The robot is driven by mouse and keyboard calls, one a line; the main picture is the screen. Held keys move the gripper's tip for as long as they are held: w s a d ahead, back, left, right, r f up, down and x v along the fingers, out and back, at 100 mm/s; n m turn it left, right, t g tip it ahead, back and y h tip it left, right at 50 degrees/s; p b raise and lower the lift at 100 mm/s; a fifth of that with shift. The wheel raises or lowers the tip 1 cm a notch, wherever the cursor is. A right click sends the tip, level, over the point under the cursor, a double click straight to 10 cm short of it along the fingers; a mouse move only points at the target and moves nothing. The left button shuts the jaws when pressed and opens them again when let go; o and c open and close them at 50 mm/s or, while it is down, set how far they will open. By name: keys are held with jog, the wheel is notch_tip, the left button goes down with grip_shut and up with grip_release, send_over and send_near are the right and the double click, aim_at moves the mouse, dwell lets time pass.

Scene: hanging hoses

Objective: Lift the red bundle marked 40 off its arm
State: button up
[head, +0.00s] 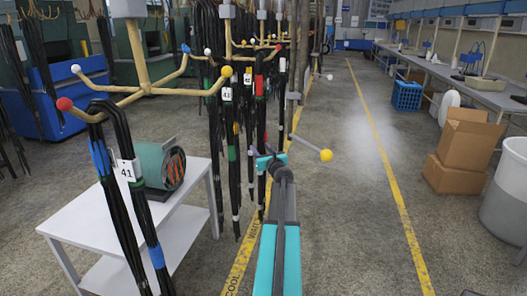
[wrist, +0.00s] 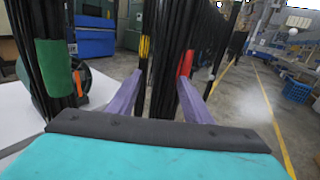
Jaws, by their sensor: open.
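A bundle of black hoses with a red band (head: 259,85) hangs from the rack in the middle of the head view. A small white tag near it is too small to read surely, so I cannot confirm it is 40. In the wrist view the red band (wrist: 186,63) shows just beyond the right fingertip. My gripper (wrist: 161,80) is open, its two purple fingers pointing forward at the hanging black hoses. Black hoses show between the fingertips, and I cannot tell whether they are inside the jaws. My arm's teal end (head: 269,163) is low, at the lower part of the hoses.
Bundle 41 (head: 127,172) hangs at front left before a white table (head: 190,212). Green-banded (wrist: 54,67) and yellow-banded (wrist: 144,47) hoses hang close to the left. A yellow-balled rod (head: 326,155) sticks out right. The aisle floor (head: 350,220) is clear; boxes (head: 463,150) stand right.

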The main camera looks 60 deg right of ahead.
jog(key=shift+w+d, duration=0.4)
jog(key=shift+w, duration=0.1)
grip_shut()
dwell(1.3)
jog(key=c, duration=0.9)
grip_release()
grip_shut()
